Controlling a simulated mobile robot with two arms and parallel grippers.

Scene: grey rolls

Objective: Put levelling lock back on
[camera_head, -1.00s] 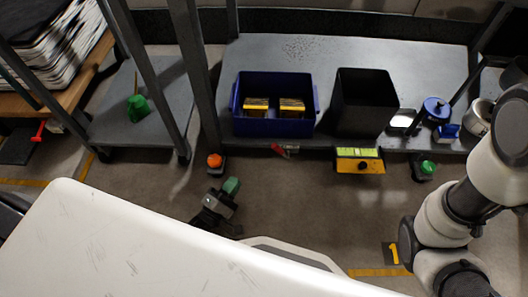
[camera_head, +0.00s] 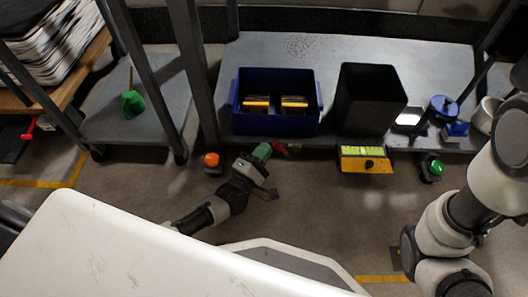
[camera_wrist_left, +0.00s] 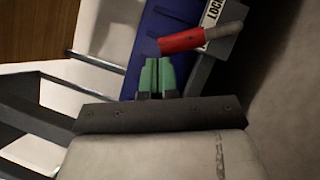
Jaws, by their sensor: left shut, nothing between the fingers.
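A red lever (camera_head: 280,148) sits at the front edge of the grey shelf, below the blue bin; I take it for the levelling lock, though I cannot be sure. In the left wrist view the red lever (camera_wrist_left: 190,41) has a grey end, beside a plate with partly hidden lettering. My left gripper (camera_head: 262,151) has green fingertips just left of the lever in the head view. In the wrist view the left gripper (camera_wrist_left: 156,76) is shut and empty, apart from the lever. My right arm shows at the right, but its gripper does not.
The blue bin (camera_head: 237,112) holds two yellow-and-dark blocks. A black bin (camera_head: 372,100) stands beside it. A yellow level (camera_head: 365,167) is at the shelf edge. Orange (camera_head: 211,160) and green (camera_head: 435,167) knobs are at the shelf's feet. The shelf's back is clear.

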